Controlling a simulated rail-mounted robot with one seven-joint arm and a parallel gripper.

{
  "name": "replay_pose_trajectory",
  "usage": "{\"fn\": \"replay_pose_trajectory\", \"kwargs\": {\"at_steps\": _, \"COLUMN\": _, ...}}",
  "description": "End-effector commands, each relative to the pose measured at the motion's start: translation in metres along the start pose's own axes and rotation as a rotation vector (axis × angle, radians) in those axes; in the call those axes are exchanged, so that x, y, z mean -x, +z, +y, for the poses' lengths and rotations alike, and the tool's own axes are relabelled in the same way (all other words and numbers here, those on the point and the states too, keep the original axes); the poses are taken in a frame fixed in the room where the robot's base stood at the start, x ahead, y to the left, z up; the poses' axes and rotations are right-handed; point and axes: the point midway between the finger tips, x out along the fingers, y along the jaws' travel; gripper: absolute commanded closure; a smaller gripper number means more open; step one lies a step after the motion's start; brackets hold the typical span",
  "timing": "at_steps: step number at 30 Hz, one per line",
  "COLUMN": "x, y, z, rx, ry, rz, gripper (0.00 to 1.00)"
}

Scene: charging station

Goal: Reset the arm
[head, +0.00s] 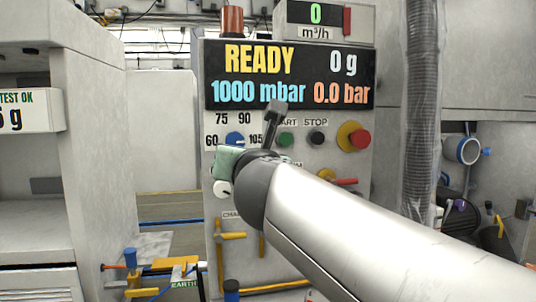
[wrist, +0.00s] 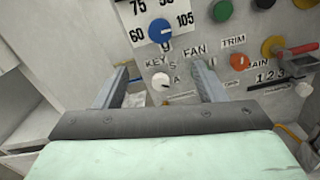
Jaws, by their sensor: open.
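My gripper (wrist: 160,72) is open and empty in the wrist view, its two fingers apart and pointing at the control panel. Between and beyond the fingers are a blue dial (wrist: 160,31) and a white key knob (wrist: 162,80). In the head view my arm reaches in from the lower right, and my gripper (head: 274,112) is in front of the panel (head: 212,130), partly hidden by my wrist. I cannot tell whether a finger touches the panel.
The display (head: 290,77) reads READY, 0 g, 1000 mbar and 0.0 bar. A green button (head: 285,139), a black button (head: 317,138) and a red emergency knob (head: 360,139) are on the panel. A ribbed hose (head: 420,110) hangs at right. A grey cabinet (head: 95,130) stands at left.

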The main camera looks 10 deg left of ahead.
Motion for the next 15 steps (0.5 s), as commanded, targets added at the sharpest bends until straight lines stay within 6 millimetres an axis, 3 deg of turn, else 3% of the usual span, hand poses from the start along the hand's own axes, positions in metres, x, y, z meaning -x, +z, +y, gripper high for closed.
{"fn": "replay_pose_trajectory", "kwargs": {"at_steps": 12, "x": 0.0024, "y": -0.0001, "z": -0.0004, "rx": 0.002, "ry": 0.0, "rz": 0.001, "gripper": 0.35}}
{"fn": "replay_pose_trajectory", "kwargs": {"at_steps": 15, "x": 0.0016, "y": 0.0032, "z": -0.0036, "rx": 0.086, "ry": 0.009, "rz": 0.006, "gripper": 0.35}}
